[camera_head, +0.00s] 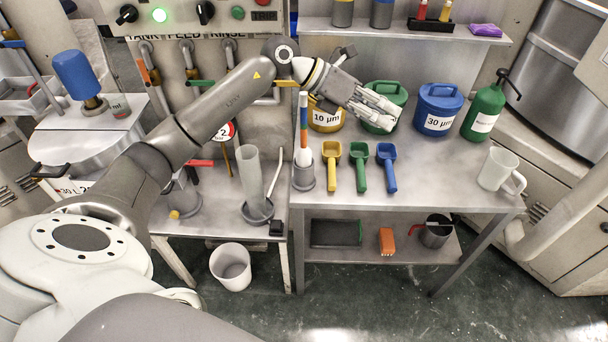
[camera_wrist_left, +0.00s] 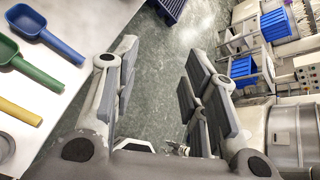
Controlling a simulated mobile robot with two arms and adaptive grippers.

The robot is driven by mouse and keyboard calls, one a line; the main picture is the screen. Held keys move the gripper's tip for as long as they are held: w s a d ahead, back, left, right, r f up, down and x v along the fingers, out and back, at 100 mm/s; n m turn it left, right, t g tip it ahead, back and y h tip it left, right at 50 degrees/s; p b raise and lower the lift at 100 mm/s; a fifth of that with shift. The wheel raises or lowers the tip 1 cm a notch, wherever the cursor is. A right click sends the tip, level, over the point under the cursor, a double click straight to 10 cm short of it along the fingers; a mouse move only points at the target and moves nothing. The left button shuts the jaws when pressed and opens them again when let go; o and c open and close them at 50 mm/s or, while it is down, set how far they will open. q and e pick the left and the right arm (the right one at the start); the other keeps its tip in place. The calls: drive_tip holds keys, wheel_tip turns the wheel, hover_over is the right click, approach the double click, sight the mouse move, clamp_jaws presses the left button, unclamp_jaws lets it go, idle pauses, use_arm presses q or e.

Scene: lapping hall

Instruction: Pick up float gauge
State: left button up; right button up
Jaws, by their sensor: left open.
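The float gauge (camera_head: 303,124) appears to be the slim upright rod with blue, orange and white bands. It stands in a grey round holder (camera_head: 303,177) at the left end of the bench, and its lower end is hidden inside. My left gripper (camera_head: 385,112) is open and empty, to the right of the gauge and in front of the green tub. In the left wrist view my left gripper (camera_wrist_left: 160,95) has its fingers spread with only floor between them. The gauge does not show there. My right gripper is not in view.
Yellow (camera_head: 332,163), green (camera_head: 360,165) and blue (camera_head: 387,166) scoops lie on the bench beside the holder. Tubs (camera_head: 437,122), a green bottle (camera_head: 484,108) and a white jug (camera_head: 497,169) stand further right. A clear cylinder (camera_head: 250,180) stands left of the holder.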

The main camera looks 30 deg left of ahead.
use_arm(q)
drive_tip(key=s+a+r+g+y, duration=0.15)
drive_tip(key=a+y, duration=0.25)
drive_tip(key=a, duration=0.6)
drive_tip(key=s+a+r+y, duration=0.15)
drive_tip(key=a+y, duration=0.35)
drive_tip(key=a, duration=0.5)
drive_tip(key=p+x, duration=0.4)
drive_tip(key=x, duration=0.6)
drive_tip(key=shift+f+n+p, duration=0.25)
drive_tip(key=shift+n+p, duration=0.05)
drive_tip(key=shift+c, duration=0.5)
clamp_jaws()
